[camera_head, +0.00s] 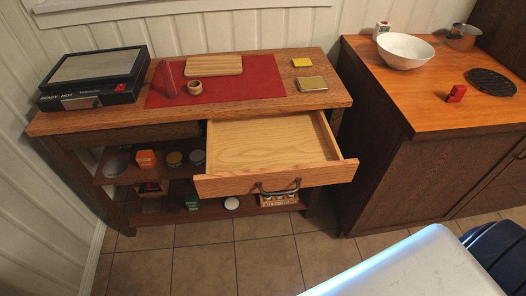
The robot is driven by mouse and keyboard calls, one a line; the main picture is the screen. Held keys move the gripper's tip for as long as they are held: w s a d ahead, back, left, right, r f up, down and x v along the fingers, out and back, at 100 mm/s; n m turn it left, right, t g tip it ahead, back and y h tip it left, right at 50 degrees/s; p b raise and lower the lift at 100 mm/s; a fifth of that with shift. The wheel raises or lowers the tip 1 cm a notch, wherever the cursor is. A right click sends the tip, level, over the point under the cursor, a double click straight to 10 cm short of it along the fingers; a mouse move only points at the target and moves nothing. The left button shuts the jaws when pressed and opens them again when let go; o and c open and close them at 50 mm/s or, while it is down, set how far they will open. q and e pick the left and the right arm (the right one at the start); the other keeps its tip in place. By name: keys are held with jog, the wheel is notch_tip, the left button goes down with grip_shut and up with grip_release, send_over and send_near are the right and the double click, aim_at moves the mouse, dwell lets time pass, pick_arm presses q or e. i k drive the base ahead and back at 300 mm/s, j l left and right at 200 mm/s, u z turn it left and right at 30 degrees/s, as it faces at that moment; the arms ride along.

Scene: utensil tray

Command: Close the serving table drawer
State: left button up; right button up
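The serving table (315,101) is a wooden table with a drawer and open shelves beneath its top. Its right-hand drawer (265,150) is pulled well out, and its inside shows bare, with nothing in it. The drawer front (225,186) carries a dark curved handle (278,188) at its middle. Neither gripper shows in the head view. A pale silver part and a dark part at the bottom right seem to be my own body, apart from the drawer.
The table top holds a black hot plate (95,78), a red mat (240,87) and a wooden board (214,66). Jars and boxes stand on the shelf below. A wooden counter (420,95) with a white bowl (404,51) is at right. The tiled floor (264,265) before the drawer is clear.

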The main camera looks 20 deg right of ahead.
aim_at(263, 153)
jog(key=i+z, duration=0.25)
jog(key=z, duration=0.15)
jog(key=i+j+z, duration=0.2)
jog(key=z, duration=0.2)
jog(key=i+j+z, duration=0.15)
jog(key=z, duration=0.6)
jog(key=k+j+z, duration=0.15)
jog(key=j, duration=0.15)
